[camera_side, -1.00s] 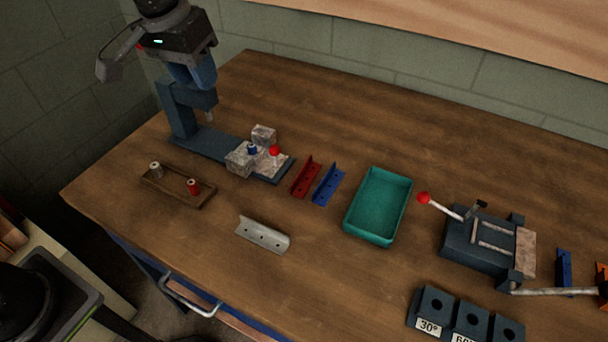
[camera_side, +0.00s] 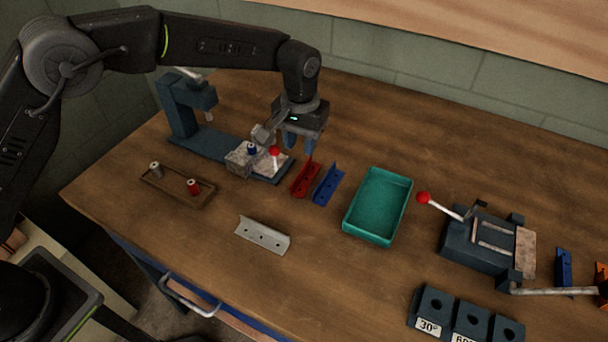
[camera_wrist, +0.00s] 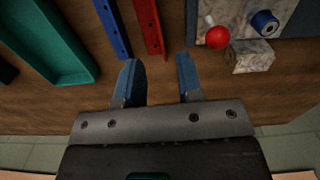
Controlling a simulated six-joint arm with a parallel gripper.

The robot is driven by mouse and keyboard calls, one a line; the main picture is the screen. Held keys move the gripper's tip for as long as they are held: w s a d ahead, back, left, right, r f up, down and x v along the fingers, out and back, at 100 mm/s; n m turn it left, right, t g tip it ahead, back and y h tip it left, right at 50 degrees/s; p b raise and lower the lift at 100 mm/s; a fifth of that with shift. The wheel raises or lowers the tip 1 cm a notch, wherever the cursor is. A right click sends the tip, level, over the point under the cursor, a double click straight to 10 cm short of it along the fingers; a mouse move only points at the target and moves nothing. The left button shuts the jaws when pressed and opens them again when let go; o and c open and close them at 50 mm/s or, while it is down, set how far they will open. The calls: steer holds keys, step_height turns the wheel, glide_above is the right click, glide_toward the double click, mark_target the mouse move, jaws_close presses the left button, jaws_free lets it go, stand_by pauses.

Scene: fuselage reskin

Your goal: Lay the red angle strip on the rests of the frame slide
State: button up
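The red angle strip (camera_side: 305,179) lies on the table, left of a blue angle strip (camera_side: 328,184). In the wrist view the red strip (camera_wrist: 151,26) runs up from just beyond the fingertips, roughly in line with the gap. My gripper (camera_side: 298,148) is open and empty, above and behind the strip's far end; its two blue fingers (camera_wrist: 160,65) are apart. A dark slide base (camera_side: 218,148) with pale mottled blocks (camera_side: 241,160), a red ball knob and a blue bushing stands left of the strip. I cannot tell which parts are the rests; my gripper partly hides the back block.
A green tray (camera_side: 376,207) stands right of the strips. A grey angle plate (camera_side: 263,235) lies in front. A wooden holder (camera_side: 178,187) with two spools is at left. A lever fixture (camera_side: 488,243) and angle blocks (camera_side: 468,318) are at right. The back table is clear.

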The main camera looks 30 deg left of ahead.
mark_target(307, 176)
step_height(307, 176, down, 8)
steer(key=shift+f, duration=0.1)
stand_by(0.4)
steer(key=shift+c, duration=0.4)
jaws_close()
